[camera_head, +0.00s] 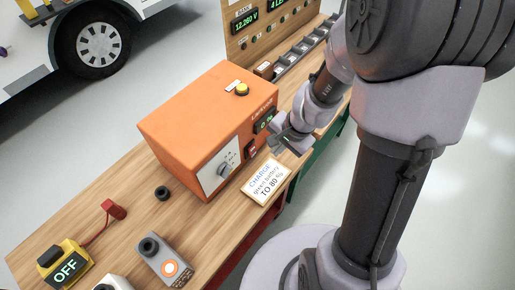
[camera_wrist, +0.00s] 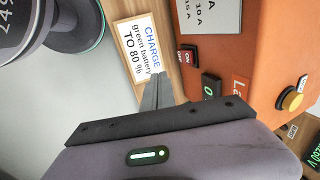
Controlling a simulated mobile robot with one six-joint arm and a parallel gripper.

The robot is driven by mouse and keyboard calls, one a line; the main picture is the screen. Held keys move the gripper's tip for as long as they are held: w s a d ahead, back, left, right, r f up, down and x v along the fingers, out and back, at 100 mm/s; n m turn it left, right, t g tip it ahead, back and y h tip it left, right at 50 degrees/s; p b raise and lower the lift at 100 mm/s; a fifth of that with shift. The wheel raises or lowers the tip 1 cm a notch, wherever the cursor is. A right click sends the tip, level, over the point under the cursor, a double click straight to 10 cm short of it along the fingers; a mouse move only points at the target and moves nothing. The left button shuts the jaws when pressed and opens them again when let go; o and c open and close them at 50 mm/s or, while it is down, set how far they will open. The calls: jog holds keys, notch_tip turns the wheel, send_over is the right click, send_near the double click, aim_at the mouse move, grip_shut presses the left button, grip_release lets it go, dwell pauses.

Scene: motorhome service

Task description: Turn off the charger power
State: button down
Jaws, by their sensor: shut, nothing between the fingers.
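The charger is an orange box (camera_head: 180,118) on the wooden bench; it also shows in the wrist view (camera_wrist: 240,45). On its front are a dial knob (camera_head: 222,171), a small red and black rocker switch (camera_head: 251,149), and a dark display (camera_head: 264,121) with green digits. In the wrist view the switch (camera_wrist: 188,58) sits above the display (camera_wrist: 210,88), which reads 0. A yellow button (camera_head: 242,89) is on top. My gripper (camera_head: 286,137) is just in front of the charger's right end. Its shut, empty fingers (camera_wrist: 158,94) point toward the switch area, apparently not touching it.
A sign (camera_head: 265,182) reading "CHARGE green battery TO 80 %" lies in front of the charger. At left are a yellow box (camera_head: 66,268) showing OFF, a red clamp (camera_head: 115,209) and a grey button box (camera_head: 165,258). A meter panel (camera_head: 268,30) stands behind.

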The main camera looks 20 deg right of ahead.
aim_at(253, 151)
jog(key=b+x, duration=0.6)
jog(key=x, duration=0.5)
jog(key=shift+d+f+b, duration=0.1)
jog(key=shift+b, duration=0.2)
jog(key=shift+w+a+r+p, duration=0.15)
jog(key=shift+w+a+p, duration=0.3)
jog(key=shift+w, duration=0.1)
jog(key=shift+w+a+r+p, duration=0.15)
jog(key=shift+w+a+p, duration=0.25)
jog(key=shift+w, duration=0.15)
jog(key=shift+w+a+f, duration=0.2)
jog(key=shift+w+a, duration=0.1)
jog(key=shift+w, duration=0.2)
jog(key=shift+f, duration=0.1)
